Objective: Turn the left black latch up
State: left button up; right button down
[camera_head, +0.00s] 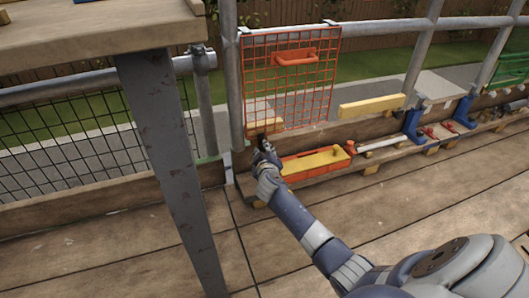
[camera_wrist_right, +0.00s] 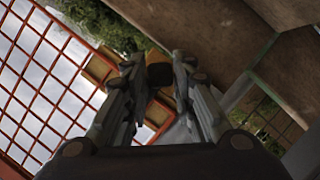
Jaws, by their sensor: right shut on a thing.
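An orange wire-mesh panel (camera_head: 290,88) with an orange handle (camera_head: 294,57) hangs on the grey rail. My right gripper (camera_head: 262,143) is at the panel's lower left corner, beside the grey post. In the right wrist view, my right gripper (camera_wrist_right: 159,82) has its two fingers around a small dark piece (camera_wrist_right: 159,73), which appears to be the left black latch. The fingers hide most of it, so I cannot tell which way it is turned. The mesh panel (camera_wrist_right: 45,85) also shows left of the fingers. My left gripper is not in view.
An orange tray (camera_head: 316,163) with a yellow piece on it stands low, right of my gripper. A yellow block (camera_head: 372,105) rests on the timber behind. A grey post (camera_head: 172,150) under a wooden top stands at the left. The front deck is clear.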

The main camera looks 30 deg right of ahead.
dwell(0.3)
jog(key=c, duration=1.3)
grip_release()
jog(key=shift+c, duration=0.2)
jog(key=v, duration=1.2)
jog(key=shift+w, duration=0.1)
